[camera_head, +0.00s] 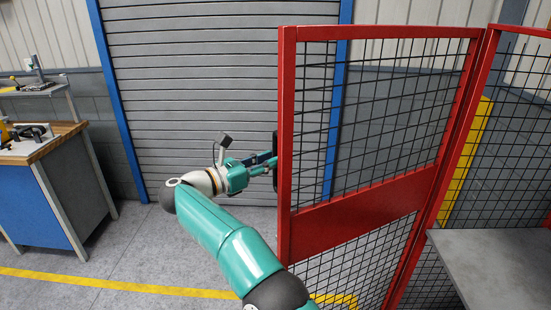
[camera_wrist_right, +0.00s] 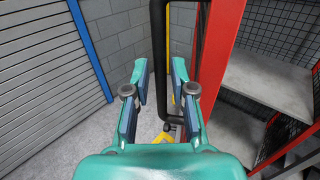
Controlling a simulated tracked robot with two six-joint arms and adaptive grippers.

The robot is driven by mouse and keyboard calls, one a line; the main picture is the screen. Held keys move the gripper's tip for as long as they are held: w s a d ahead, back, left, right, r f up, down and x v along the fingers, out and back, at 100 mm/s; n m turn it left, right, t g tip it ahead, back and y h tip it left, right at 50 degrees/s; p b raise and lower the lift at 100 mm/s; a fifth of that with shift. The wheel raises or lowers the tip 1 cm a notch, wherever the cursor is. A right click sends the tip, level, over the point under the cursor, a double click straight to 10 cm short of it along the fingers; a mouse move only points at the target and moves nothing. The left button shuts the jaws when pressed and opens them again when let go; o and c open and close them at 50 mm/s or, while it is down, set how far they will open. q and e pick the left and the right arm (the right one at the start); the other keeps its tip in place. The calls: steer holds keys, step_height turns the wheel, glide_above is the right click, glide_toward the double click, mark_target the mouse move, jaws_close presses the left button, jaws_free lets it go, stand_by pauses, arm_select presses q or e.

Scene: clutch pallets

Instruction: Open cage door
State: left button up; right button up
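The cage door (camera_head: 360,213) is a red-framed black mesh panel, in the middle of the head view. Its red edge (camera_wrist_right: 217,60) runs down the right of the right wrist view. A black loop handle (camera_wrist_right: 158,60) stands out from the door edge; in the head view it is partly hidden behind the red frame. My right gripper (camera_head: 264,163) is at the handle, left of the door edge. In the wrist view its fingers (camera_wrist_right: 161,82) are apart, with the handle's outer bar between them. A small gap shows on each side. My left gripper is not in view.
A fixed red mesh panel (camera_head: 505,130) and a grey table (camera_head: 495,262) stand to the right. A blue workbench (camera_head: 40,200) is at the left. A grey roller shutter (camera_head: 200,90) closes the back. The floor left of the door is clear, with a yellow line.

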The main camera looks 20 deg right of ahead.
steer(key=v, duration=0.4)
steer(key=shift+s+a, duration=0.15)
steer(key=shift+a, duration=0.25)
